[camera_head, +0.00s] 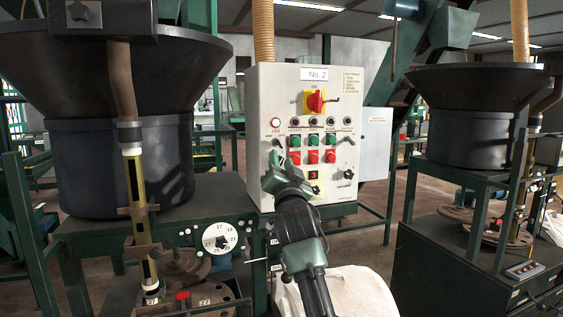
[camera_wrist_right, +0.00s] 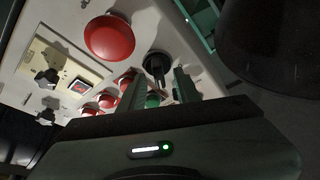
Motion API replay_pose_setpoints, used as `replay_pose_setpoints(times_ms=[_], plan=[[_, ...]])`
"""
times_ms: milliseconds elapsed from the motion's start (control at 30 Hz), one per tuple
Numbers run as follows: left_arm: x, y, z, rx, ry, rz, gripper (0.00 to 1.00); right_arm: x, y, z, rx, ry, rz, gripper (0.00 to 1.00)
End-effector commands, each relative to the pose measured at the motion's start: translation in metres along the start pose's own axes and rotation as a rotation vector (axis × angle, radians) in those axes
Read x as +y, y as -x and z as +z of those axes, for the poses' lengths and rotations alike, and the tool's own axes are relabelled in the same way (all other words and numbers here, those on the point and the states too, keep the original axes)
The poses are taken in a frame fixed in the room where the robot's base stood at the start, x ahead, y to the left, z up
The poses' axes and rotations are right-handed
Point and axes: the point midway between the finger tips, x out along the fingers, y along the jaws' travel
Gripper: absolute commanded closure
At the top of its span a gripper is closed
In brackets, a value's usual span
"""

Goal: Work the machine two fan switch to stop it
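The white control panel (camera_head: 260,95) marked "No. 2" stands in the middle of the head view. Its fan lamp (camera_head: 276,122), at the left end of the lamp row, looks bright. My right gripper (camera_head: 275,162) is raised in front of the panel's left side, below that lamp, and hides part of the fan switch there. In the right wrist view, a black switch knob (camera_wrist_right: 157,66) shows just beyond and between the fingertips (camera_wrist_right: 157,85). The fingers are apart with a gap between them. I cannot tell whether they touch the knob. My left gripper is not in view.
Green buttons (camera_head: 313,140) and red buttons (camera_head: 313,157) sit right of my gripper. A red main switch (camera_head: 316,101) is above. Black hoppers (camera_head: 120,165) stand on both sides. A white bag (camera_head: 350,292) hangs below my right arm.

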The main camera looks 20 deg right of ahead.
Motion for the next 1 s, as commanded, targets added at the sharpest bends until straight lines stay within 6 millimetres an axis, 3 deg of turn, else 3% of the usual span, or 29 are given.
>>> replay_pose_setpoints(times_ms=[133,233,267,667,1000], plan=[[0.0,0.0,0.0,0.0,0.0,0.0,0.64,0.0,0.0,0.0,0.0,0.0,0.0,0.67],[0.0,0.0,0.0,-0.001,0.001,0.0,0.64,0.0,0.0,0.0,0.0,0.0,0.0,0.95],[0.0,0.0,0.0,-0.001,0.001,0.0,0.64,0.0,0.0,0.0,0.0,0.0,0.0,1.0],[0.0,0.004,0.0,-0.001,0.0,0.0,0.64,0.0,0.0,-0.001,0.0,0.056,-0.022,1.0],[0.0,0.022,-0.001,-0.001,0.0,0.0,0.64,-0.001,-0.001,-0.002,-0.001,0.29,-0.116,1.0]])
